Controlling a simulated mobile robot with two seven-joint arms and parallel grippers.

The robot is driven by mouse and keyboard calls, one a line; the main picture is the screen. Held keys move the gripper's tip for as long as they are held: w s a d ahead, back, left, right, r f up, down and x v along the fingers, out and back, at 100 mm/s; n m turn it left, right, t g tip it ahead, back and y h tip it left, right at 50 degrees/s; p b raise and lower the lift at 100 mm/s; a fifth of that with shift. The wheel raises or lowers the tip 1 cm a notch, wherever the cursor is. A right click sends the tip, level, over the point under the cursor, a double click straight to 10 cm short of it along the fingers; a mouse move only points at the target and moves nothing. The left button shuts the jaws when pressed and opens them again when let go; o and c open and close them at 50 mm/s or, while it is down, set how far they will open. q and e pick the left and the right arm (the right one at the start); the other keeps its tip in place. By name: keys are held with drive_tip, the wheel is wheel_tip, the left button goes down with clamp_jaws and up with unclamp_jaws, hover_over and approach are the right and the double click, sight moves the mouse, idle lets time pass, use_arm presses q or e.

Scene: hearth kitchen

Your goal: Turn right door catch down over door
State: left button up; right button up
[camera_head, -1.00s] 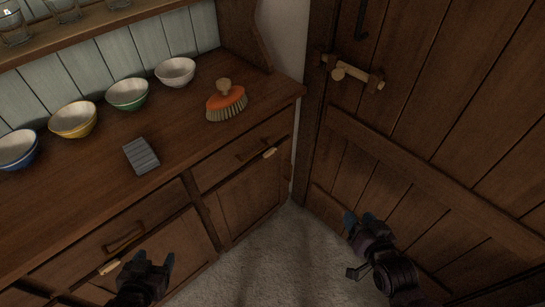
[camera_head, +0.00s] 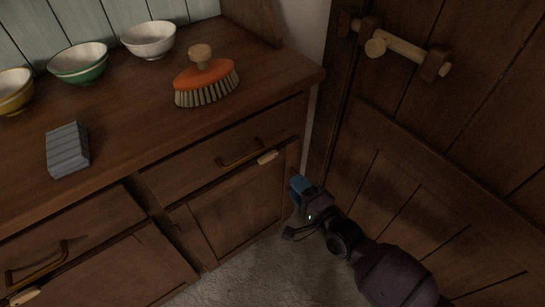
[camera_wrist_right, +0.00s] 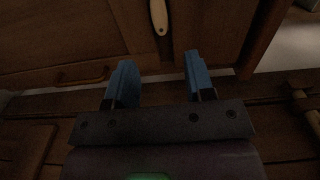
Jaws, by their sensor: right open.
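The right door catch (camera_head: 267,157) is a small pale wooden piece on the rail between the right drawer and the right cupboard door (camera_head: 237,213). In the head view it lies roughly level along the rail. My right gripper (camera_head: 298,187) is low to the right of the catch, apart from it, beside the cupboard's right end. In the right wrist view its two blue fingers (camera_wrist_right: 158,80) stand apart with nothing between them. A pale elongated piece (camera_wrist_right: 159,17), which looks like the catch, shows beyond the fingertips. My left gripper is out of view.
A drawer handle (camera_head: 240,155) sits just left of the catch. A second pale catch (camera_head: 25,297) is at lower left. An orange brush (camera_head: 206,80), a grey block (camera_head: 67,150) and bowls (camera_head: 80,62) stand on top. A plank door (camera_head: 425,160) with a wooden latch (camera_head: 395,45) closes off the right.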

sight(270, 159)
drive_tip(key=x, duration=0.3)
drive_tip(key=b+x, duration=0.1)
drive_tip(key=x, duration=0.6)
drive_tip(key=shift+w+a+f+b, duration=0.1)
drive_tip(key=shift+f+b, duration=0.15)
drive_tip(key=shift+b, duration=0.15)
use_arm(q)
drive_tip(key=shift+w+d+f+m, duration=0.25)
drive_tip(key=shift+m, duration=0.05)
use_arm(e)
drive_tip(key=shift+w+a+r, duration=0.15)
drive_tip(key=shift+w+a, duration=0.15)
drive_tip(key=shift+w, duration=0.15)
drive_tip(key=shift+c, duration=0.3)
clamp_jaws()
